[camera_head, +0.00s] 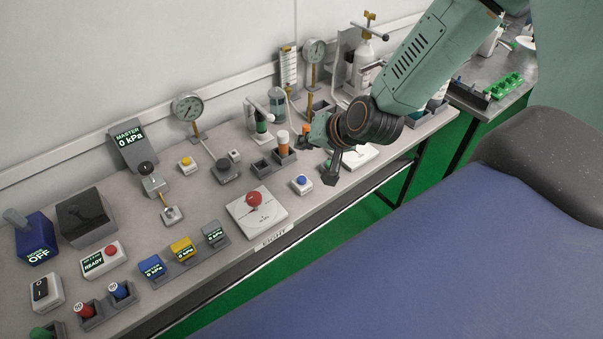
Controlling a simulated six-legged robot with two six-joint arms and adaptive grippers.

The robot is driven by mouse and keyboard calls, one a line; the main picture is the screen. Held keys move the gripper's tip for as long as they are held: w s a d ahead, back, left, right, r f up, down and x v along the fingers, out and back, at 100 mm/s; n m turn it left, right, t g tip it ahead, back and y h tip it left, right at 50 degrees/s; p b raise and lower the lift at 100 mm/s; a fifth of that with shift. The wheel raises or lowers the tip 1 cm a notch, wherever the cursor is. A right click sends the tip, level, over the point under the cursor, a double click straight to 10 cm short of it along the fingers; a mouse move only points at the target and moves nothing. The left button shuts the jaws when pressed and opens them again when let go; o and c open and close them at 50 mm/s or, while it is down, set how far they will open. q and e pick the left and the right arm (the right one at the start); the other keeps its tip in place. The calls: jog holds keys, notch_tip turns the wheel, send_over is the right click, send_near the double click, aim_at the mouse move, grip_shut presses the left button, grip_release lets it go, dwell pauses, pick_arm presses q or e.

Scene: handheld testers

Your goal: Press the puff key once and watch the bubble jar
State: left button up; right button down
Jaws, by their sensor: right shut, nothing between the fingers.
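My right gripper (331,178) is shut and empty, pointing down over the bench near its front edge. A small box with a blue button (302,183) stands just left of the fingertips, apart from them in the picture. A box with a yellow button (187,165) stands further left. No label reading puff can be made out, so I cannot tell which is the puff key. A clear jar with a dark lid (278,104) stands at the back and may be the bubble jar. Its contents are too small to tell. My left gripper is not in view.
The bench (215,190) holds a white plate with a red knob (254,201), dial gauges (187,107), a MASTER display (131,145) reading 0 kPa, and several small testers. A blue padded surface (440,260) lies in front. My right forearm covers part of the back right.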

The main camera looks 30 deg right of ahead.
jog(key=shift+d+r, duration=0.1)
dwell(0.4)
jog(key=b, duration=0.6)
send_over(304, 181)
notch_tip(304, 181, down, 6)
jog(key=shift+w+d+f+b, duration=0.1)
jog(key=shift+f+b, duration=1.3)
jog(key=shift+f, duration=0.1)
jog(key=shift+f+b, duration=0.3)
jog(key=shift+f, duration=0.05)
jog(key=shift+f+b, duration=0.4)
jog(key=shift+f, duration=0.1)
dwell(0.7)
jog(key=shift+r, duration=0.15)
jog(key=shift+r+p, duration=0.75)
jog(key=shift+p, duration=0.15)
